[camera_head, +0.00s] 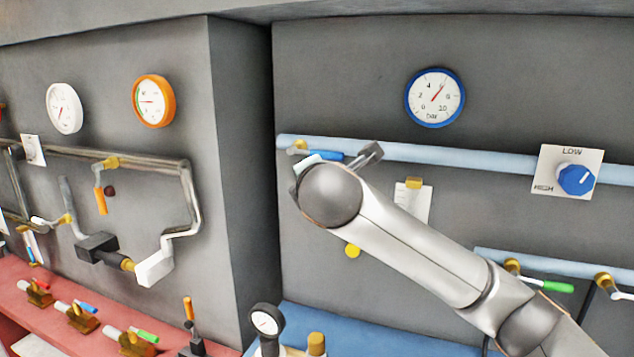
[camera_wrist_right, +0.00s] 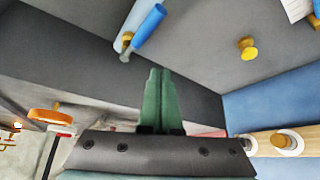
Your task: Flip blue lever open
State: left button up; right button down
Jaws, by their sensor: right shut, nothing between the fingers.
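The blue lever (camera_head: 331,155) shows just above my right wrist in the head view. It runs roughly along the light blue pipe (camera_head: 480,158), from the brass valve fitting (camera_head: 299,146). In the right wrist view the blue lever (camera_wrist_right: 150,25) is at the top, beside the pipe, with its fitting (camera_wrist_right: 127,39) at its lower left. My right gripper (camera_wrist_right: 160,72) has its green fingers closed together and empty, pointing toward the lever with a visible gap in that picture. In the head view my wrist hides the fingers. My left gripper is not in view.
A blue-rimmed gauge (camera_head: 435,97) is above the pipe and a blue LOW/HIGH knob (camera_head: 576,179) is to the right. A wall corner (camera_head: 271,180) stands left of my wrist. A lower pipe carries a green lever (camera_head: 558,287). A small gauge (camera_head: 266,322) stands below.

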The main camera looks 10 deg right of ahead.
jog(key=shift+s+a+r+b, duration=0.1)
jog(key=shift+s+a+r, duration=0.35)
jog(key=shift+s, duration=0.2)
jog(key=shift+s+a+r+b, duration=0.15)
jog(key=shift+s+a+r, duration=0.3)
jog(key=shift+s, duration=0.2)
jog(key=shift+s+a+r+b, duration=0.1)
jog(key=shift+s+a+r, duration=0.35)
jog(key=shift+s, duration=0.2)
